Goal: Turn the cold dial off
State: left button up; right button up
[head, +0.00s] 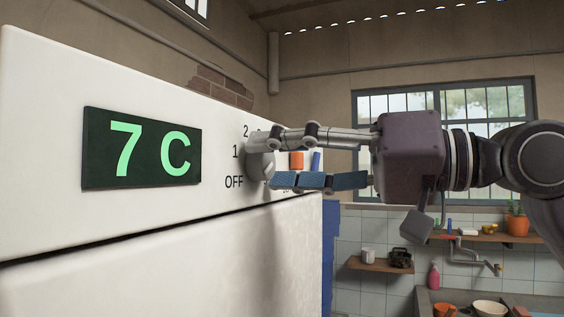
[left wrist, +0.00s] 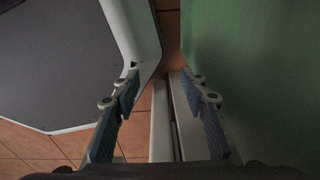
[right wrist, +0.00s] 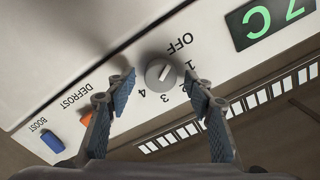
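The cold dial (head: 259,163) is a round light grey knob on the white front panel of the appliance. It is also in the right wrist view (right wrist: 160,73), ringed by the marks OFF, 1, 2, 3 and 4. I cannot tell for sure which mark it points to. My right gripper (head: 288,160) is open, its fingertips close to the dial, one above and one below it in the head view. In the right wrist view the dial lies between and beyond the fingertips (right wrist: 162,82). My left gripper (left wrist: 163,80) is open and empty, and does not show in the head view.
A dark display (head: 141,150) reads 7 C in green. An orange DEFROST button (right wrist: 86,118) and a blue BOOST button (right wrist: 52,142) lie beside the dial. A green surface (left wrist: 260,70) stands right of my left gripper. Shelves (head: 380,265) hang behind.

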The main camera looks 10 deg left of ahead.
jog(key=s+d, duration=0.2)
jog(key=d, duration=0.9)
jog(key=shift+s+d, duration=0.15)
jog(key=shift+d, duration=0.25)
